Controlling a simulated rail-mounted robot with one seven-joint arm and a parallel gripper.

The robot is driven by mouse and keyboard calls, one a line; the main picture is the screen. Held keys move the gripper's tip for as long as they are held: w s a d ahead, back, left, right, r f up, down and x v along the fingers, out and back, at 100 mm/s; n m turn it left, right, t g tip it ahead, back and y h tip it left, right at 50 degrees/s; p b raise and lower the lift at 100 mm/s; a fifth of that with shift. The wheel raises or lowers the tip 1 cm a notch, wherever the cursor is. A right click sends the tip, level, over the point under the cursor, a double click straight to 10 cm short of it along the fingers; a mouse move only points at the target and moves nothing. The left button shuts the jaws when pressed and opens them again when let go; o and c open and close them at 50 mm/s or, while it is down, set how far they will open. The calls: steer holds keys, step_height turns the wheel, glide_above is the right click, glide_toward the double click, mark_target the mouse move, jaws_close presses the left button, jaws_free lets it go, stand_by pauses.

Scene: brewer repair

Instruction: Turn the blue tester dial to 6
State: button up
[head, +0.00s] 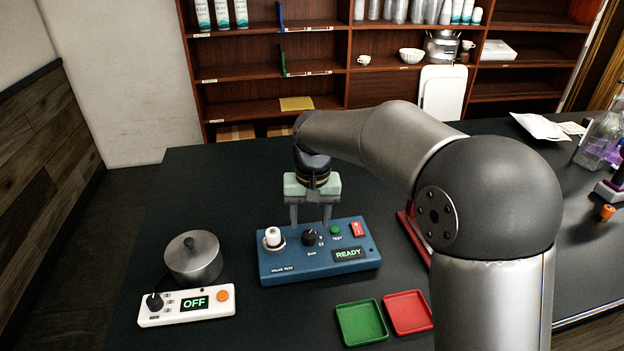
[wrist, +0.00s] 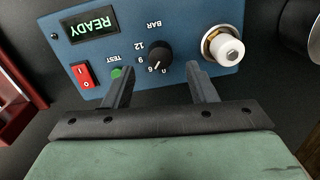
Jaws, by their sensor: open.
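The blue tester (head: 290,262) stands on the dark table, its display reading READY. Its black dial (head: 309,238) sits in the middle of the top; it also shows in the wrist view (wrist: 159,53), with printed numbers 0, 6, 9 and 12 around it. A pale pointer line lies on the side toward 0 and 6, but its exact setting is unclear. My gripper (head: 310,222) is open and empty above the tester's back edge. In the wrist view its two fingers (wrist: 160,78) point at either side of the dial, apart from it.
On the tester are a white-topped fitting (head: 272,237), a green test button (head: 335,229) and a red switch (head: 357,229). A white heater unit (head: 190,316) with a metal pot (head: 193,256) stands left. Green (head: 361,322) and red (head: 408,312) trays lie in front.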

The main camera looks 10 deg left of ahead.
mark_target(313, 234)
step_height(313, 234, up, 13)
steer(key=shift+d, duration=0.25)
steer(key=shift+r, duration=0.1)
